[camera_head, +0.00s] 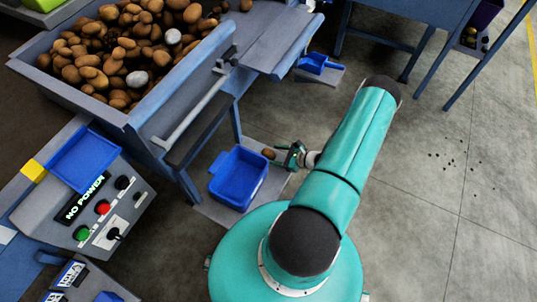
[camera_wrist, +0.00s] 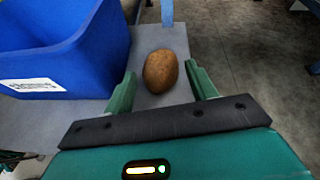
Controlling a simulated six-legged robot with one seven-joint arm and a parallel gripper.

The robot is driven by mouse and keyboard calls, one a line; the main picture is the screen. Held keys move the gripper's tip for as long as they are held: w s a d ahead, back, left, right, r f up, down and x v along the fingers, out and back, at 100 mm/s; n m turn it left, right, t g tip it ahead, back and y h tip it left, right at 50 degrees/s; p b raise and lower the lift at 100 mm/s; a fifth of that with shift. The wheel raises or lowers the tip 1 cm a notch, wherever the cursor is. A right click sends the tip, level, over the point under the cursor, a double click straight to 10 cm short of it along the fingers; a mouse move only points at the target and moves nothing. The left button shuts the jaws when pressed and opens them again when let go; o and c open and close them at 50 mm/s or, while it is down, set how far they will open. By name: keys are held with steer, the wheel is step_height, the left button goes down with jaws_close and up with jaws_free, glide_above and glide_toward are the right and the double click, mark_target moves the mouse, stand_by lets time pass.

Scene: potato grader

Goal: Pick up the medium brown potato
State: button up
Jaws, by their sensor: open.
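A brown potato (camera_wrist: 161,71) lies on a grey board in the wrist view, just ahead of my gripper and about midway between its fingers. It also shows small in the head view (camera_head: 269,153), beside the blue bin. My gripper (camera_wrist: 161,82) has two green fingers spread apart, one on each side of the potato's near end. A gap shows between each finger and the potato. In the head view my gripper (camera_head: 290,157) is low, at the right of the blue bin.
A blue bin (camera_head: 238,178) stands on the grey board close to the potato; its wall (camera_wrist: 98,45) is left of my gripper. A hopper (camera_head: 139,118) heaped with potatoes is above left. A control panel (camera_head: 100,206) reads "NO POWER". A blue scoop (camera_head: 316,63) lies farther back. Floor is open at right.

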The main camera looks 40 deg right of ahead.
mark_target(268, 154)
steer(key=x, duration=0.4)
steer(key=shift+w+f, duration=0.25)
steer(key=shift+f, duration=0.15)
steer(key=shift+c, duration=0.5)
steer(key=c, duration=0.7)
steer(key=shift+r, duration=0.15)
